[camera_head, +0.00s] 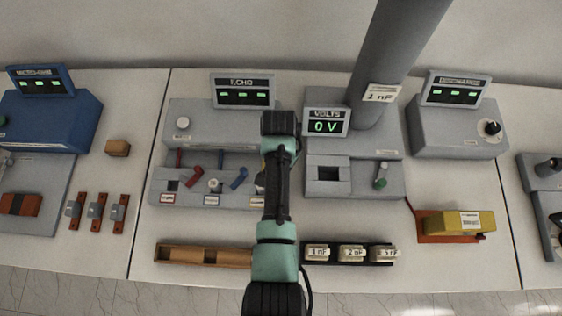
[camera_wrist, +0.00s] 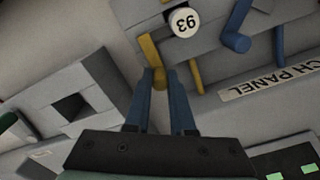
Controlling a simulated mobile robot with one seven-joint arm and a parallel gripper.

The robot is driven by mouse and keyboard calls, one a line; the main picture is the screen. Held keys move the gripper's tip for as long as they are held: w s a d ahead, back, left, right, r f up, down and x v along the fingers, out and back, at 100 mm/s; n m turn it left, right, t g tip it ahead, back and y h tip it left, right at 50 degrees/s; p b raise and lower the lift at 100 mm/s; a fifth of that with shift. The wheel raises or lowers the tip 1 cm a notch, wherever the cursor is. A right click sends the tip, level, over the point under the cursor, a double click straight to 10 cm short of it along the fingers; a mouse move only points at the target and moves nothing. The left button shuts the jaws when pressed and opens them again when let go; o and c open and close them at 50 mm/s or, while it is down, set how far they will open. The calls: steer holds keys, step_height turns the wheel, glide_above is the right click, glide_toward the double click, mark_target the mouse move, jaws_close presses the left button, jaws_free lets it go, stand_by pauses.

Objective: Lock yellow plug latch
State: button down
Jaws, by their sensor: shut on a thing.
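The yellow latch lever (camera_wrist: 151,52) shows in the wrist view at my gripper's fingertips, on the edge of the grey patch panel (camera_wrist: 216,56). My gripper (camera_wrist: 166,72) has its two blue fingers close together, shut on this lever; the exact contact is hard to see. A second yellow piece (camera_wrist: 196,76) lies just right of the fingers. In the head view my arm covers most of this spot, and only a sliver of yellow (camera_head: 263,166) shows beside it. The yellow plug itself is mostly hidden.
Beside the latch are a white knob marked 93 (camera_wrist: 185,22) and a blue lever (camera_wrist: 237,28). A red lever (camera_head: 193,177) is farther left in the head view. The grey VOLTS unit (camera_head: 352,178) stands close to my arm's right. A wooden tray (camera_head: 180,253) lies in front.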

steer(key=c, duration=0.8)
jaws_free()
steer(key=shift+o, duration=0.2)
step_height(320, 180, up, 13)
steer(key=b, duration=0.2)
